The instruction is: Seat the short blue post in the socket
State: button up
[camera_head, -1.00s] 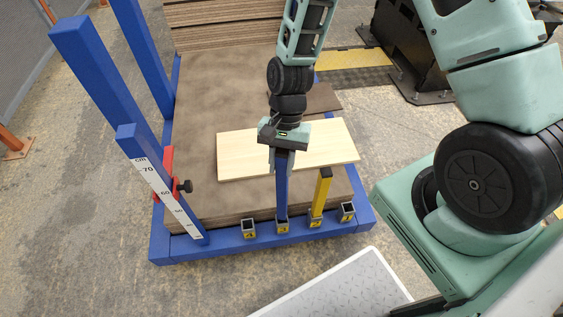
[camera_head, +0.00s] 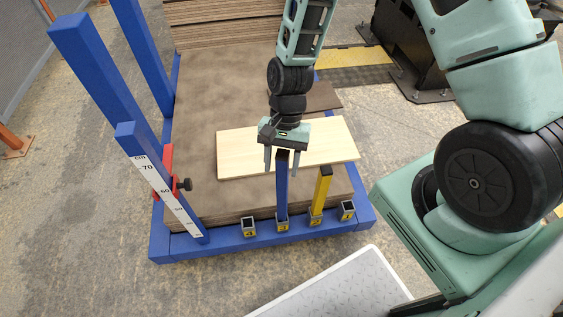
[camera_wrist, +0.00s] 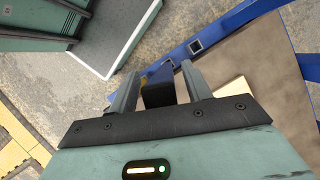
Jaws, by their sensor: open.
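The short blue post (camera_head: 282,188) stands upright in a square socket (camera_head: 282,226) on the blue frame's front beam. Its dark top also shows in the wrist view (camera_wrist: 158,92), between the two fingers. My gripper (camera_head: 283,162) is open just above and around the post's top, with a finger on each side and a gap to the post. How deep the post sits in the socket is hard to tell.
A yellow post (camera_head: 321,193) stands in the socket to the right. Empty sockets (camera_head: 249,227) (camera_head: 347,211) flank the two posts. A pale board (camera_head: 240,155) lies on the brown stack (camera_head: 215,85) behind. A blue upright with a scale (camera_head: 160,180) stands at left.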

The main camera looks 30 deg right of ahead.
jog(key=p+v, duration=0.2)
jog(key=v, duration=1.1)
jog(key=s+a+r+n+t+h, duration=0.1)
jog(key=s+a+r+n, duration=0.3)
jog(key=s+r+n, duration=0.2)
jog(key=s+a+r+n+t+h, duration=0.1)
jog(key=s+a+r+n+t, duration=0.1)
jog(key=s+a+r+n, duration=0.2)
jog(key=s+r+n, duration=0.3)
jog(key=s+n, duration=0.3)
jog(key=shift+s+a+r, duration=0.2)
jog(key=shift+a+r, duration=0.05)
jog(key=shift+a, duration=0.15)
